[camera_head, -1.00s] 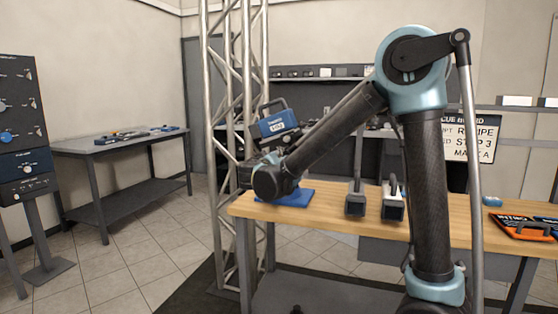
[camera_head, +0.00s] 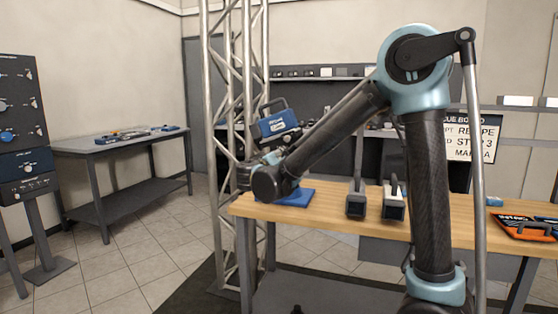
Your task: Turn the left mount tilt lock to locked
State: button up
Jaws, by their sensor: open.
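A blue boxy unit with a white label and a dark handle (camera_head: 277,123) sits at the truss, above the table's left end. It appears to be the left mount, but I cannot make out its tilt lock. My arm reaches left and down to the truss. My gripper (camera_head: 245,175) shows as a small dark shape just left of my wrist, against the truss tubes and below the blue unit. It is open, and I see nothing held in it. The fingertips are too small and too covered to tell what they touch.
The silver truss (camera_head: 222,140) stands at the wooden table's (camera_head: 330,215) left end. A blue pad (camera_head: 296,197) and two dark blocks with upright handles (camera_head: 356,203) (camera_head: 394,205) are on the table. An orange case (camera_head: 522,229) lies right.

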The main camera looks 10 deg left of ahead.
jog(key=s+a, duration=0.1)
jog(key=s, duration=0.9)
jog(key=shift+s, duration=0.25)
jog(key=shift+f, duration=0.1)
